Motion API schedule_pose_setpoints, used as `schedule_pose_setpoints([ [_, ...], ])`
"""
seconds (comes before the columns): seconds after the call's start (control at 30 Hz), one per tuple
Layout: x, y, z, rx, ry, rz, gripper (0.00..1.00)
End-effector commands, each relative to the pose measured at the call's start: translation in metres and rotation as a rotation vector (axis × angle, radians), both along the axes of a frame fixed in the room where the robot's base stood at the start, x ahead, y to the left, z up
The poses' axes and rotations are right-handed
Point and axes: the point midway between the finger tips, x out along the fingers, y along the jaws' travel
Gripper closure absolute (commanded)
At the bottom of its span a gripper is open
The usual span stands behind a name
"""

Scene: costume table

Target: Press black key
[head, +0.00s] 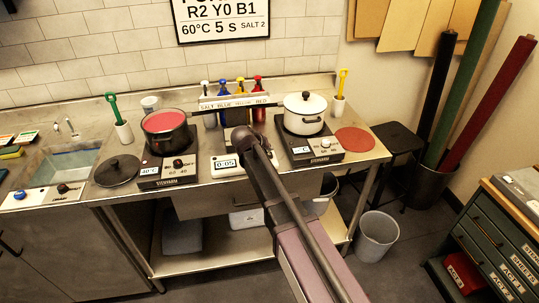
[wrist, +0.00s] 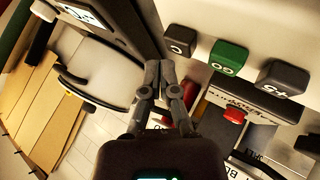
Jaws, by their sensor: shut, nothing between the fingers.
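Two dark keys, one with a round mark (wrist: 179,41) and one with a white sign (wrist: 283,79), sit on a pale panel in the wrist view. A green key (wrist: 229,55) lies between them. I cannot tell which dark key is the black key. A small timer (head: 224,165) with a white face stands at the counter's front in the head view, and its display reads about 0:05. My gripper (wrist: 160,66) is shut and empty, its tips beside the round-marked key in the picture; contact does not show. In the head view my gripper (head: 240,134) is above the timer area.
A red-filled pot (head: 166,132) on a hot plate stands left, and a white lidded pot (head: 305,112) stands right on another. Colored bottles (head: 241,88) and a label rail (head: 238,102) are behind. A black lid (head: 117,170) lies left.

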Motion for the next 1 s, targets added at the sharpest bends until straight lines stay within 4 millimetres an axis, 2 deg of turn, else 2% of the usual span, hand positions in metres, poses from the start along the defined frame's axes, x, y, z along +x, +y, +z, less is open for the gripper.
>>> schedule_pose_setpoints([
  [0.2, 0.0001, -0.0002, -0.0069, 0.0, 0.0, 0.0, 1.0],
  [1.0, 0.0002, -0.0006, -0.0098, 0.001, 0.0, -0.001, 1.0],
])
